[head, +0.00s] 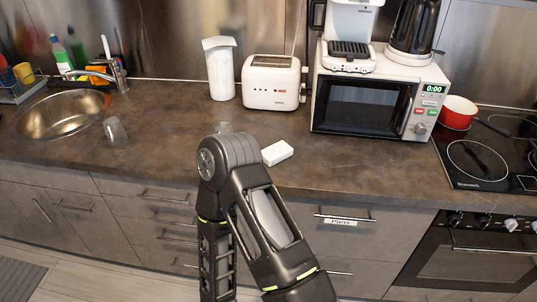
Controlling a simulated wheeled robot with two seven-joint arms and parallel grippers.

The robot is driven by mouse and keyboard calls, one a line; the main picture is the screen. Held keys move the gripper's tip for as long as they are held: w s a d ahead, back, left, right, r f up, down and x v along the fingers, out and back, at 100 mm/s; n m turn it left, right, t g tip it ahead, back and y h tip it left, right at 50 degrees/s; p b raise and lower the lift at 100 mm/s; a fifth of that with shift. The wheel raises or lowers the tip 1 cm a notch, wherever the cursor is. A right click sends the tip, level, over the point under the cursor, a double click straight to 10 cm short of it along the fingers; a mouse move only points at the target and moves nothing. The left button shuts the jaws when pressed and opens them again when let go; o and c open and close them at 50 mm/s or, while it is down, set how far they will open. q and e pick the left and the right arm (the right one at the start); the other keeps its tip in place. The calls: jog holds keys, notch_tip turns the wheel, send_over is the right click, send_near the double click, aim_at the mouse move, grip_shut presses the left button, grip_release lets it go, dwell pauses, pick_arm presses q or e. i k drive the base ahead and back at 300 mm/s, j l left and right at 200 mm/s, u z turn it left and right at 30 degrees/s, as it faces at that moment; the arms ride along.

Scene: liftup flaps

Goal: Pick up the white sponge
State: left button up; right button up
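The white sponge (277,153) is a small white block lying flat on the dark brown countertop (350,170), near its front edge and below the toaster. One of my dark arms rises from the bottom of the head view, and its bent joint is just left of the sponge in the picture. The sponge shows fully. Nothing is seen holding it. Neither gripper's fingers show in the frame.
A toaster (272,83), a white container (220,69) and a microwave (366,100) stand along the back. A sink (62,115) is left, with a clear glass (115,131) beside it. A red pot (458,112) is near the cooktop (490,155) at right.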

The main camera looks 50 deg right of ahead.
aim_at(272, 156)
jog(key=z, duration=2.5)
